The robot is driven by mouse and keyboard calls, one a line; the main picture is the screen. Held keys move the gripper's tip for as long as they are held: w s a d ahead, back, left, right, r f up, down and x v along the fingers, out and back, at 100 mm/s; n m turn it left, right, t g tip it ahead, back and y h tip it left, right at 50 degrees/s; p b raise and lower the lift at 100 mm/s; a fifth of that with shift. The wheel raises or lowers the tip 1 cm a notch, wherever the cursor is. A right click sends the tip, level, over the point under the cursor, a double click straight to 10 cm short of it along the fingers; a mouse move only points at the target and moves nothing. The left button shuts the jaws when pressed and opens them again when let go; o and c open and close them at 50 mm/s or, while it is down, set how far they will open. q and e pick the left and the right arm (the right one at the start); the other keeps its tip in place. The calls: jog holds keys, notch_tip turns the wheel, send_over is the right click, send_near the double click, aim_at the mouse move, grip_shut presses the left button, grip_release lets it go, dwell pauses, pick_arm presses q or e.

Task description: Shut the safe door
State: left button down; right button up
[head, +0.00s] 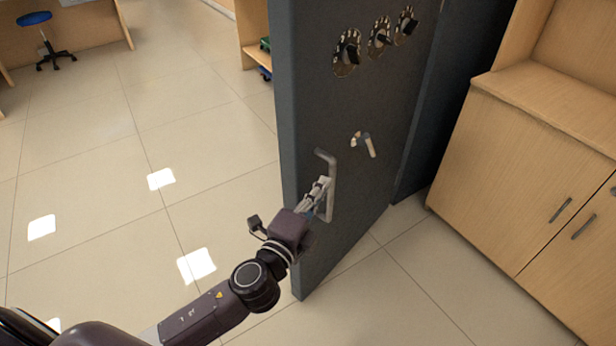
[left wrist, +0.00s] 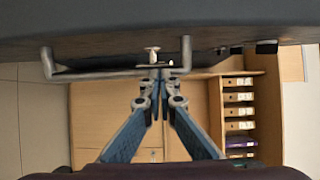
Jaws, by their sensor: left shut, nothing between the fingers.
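The safe door (head: 300,120) is a thick dark grey slab standing open, and it shows in the head view with its free edge toward the left. Its long bar handle (head: 332,172) is upright on the face; it also crosses the left wrist view (left wrist: 100,75) near the top. My left gripper (head: 322,188) is at the bar, with its fingertips together and overlapping it in the left wrist view (left wrist: 158,78). I cannot tell whether they touch it. A small lever (head: 369,146) and several round dials (head: 347,53) sit above. My right gripper is not in view.
A wooden cabinet (head: 500,180) stands to the right of the door, with bare floor between. Tiled floor (head: 120,180) lies open to the left. A blue stool (head: 36,20) is far off at upper left. Shelves with binders (left wrist: 238,110) show in the left wrist view.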

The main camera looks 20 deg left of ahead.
aim_at(307, 179)
pick_arm(q)
jog(key=shift+w+a, duration=0.25)
jog(key=shift+a, duration=0.35)
jog(key=shift+w+a, duration=0.3)
jog(key=shift+a, duration=0.35)
jog(key=shift+w+a, duration=0.25)
jog(key=shift+a, duration=0.35)
jog(key=shift+a, duration=0.1)
